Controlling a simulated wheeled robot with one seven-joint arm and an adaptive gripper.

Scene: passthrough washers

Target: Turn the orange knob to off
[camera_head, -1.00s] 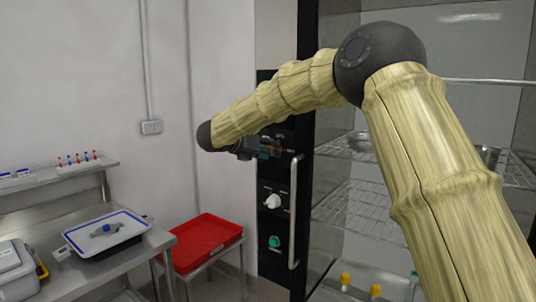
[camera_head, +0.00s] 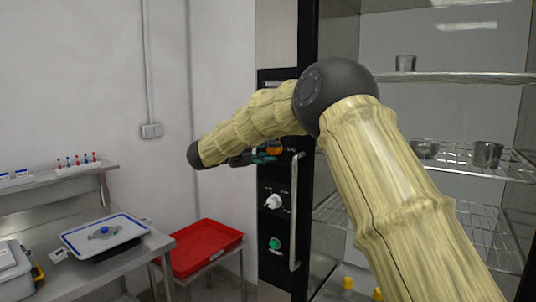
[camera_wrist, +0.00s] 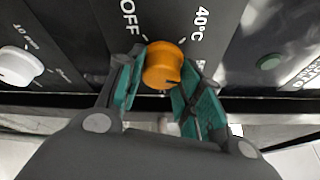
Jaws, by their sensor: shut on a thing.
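The orange knob (camera_wrist: 163,66) sits on the black control panel of the tall cabinet, and it also shows in the head view (camera_head: 274,150). In the wrist view, the printed word OFF is up and left of the knob, and 40°C is up and right. I cannot clearly tell where the knob's pointer stands. My gripper (camera_wrist: 157,84) has its teal fingers on either side of the knob, shut on it. In the head view, my gripper (camera_head: 262,156) is partly hidden by my arm.
A white knob (camera_head: 273,201) and a green button (camera_head: 275,243) are lower on the panel. A vertical door handle (camera_head: 294,212) stands close to the right. A red tray (camera_head: 205,246) and a steel bench with a white tray (camera_head: 72,236) are at left.

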